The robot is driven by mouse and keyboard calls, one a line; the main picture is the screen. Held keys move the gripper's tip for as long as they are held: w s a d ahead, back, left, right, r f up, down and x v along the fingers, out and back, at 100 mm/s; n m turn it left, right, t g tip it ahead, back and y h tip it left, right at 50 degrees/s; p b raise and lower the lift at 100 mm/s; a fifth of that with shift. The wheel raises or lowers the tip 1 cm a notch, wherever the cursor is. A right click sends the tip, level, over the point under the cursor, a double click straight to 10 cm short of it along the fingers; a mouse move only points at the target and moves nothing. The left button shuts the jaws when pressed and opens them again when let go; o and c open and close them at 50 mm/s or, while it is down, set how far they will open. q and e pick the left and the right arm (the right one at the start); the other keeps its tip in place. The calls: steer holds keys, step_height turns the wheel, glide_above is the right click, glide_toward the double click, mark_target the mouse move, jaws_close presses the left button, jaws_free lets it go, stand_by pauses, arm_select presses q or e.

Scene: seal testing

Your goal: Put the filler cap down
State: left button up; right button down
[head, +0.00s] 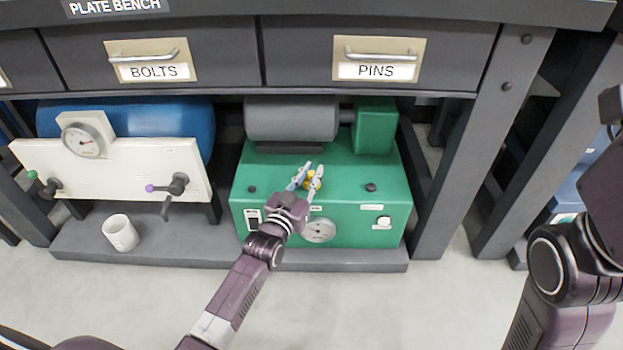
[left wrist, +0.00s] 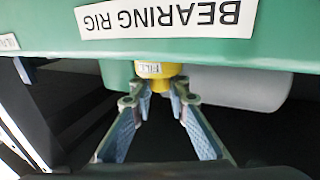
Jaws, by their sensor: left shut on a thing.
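The yellow filler cap (head: 310,178) shows between the fingers of my left gripper (head: 312,171), over the top of the green bearing rig (head: 345,190). In the left wrist view the yellow cap (left wrist: 155,71) carries a small FILL label. The fingertips of my left gripper (left wrist: 158,88) are shut on it from both sides. I cannot tell whether the cap touches the rig's top. My right arm is at the right edge of the head view, and its gripper is out of view.
A grey motor (head: 291,118) and a green block (head: 375,126) stand behind on the rig. Drawers (head: 380,59) overhang it. A white mug (head: 121,233) stands on the lower shelf (head: 160,244), left of the rig. A bench leg (head: 480,130) rises at the right.

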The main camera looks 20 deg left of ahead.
arm_select(q)
steer(key=shift+f, duration=0.1)
steer(key=shift+f, duration=0.15)
steer(key=o, duration=0.9)
steer(key=shift+c, duration=0.2)
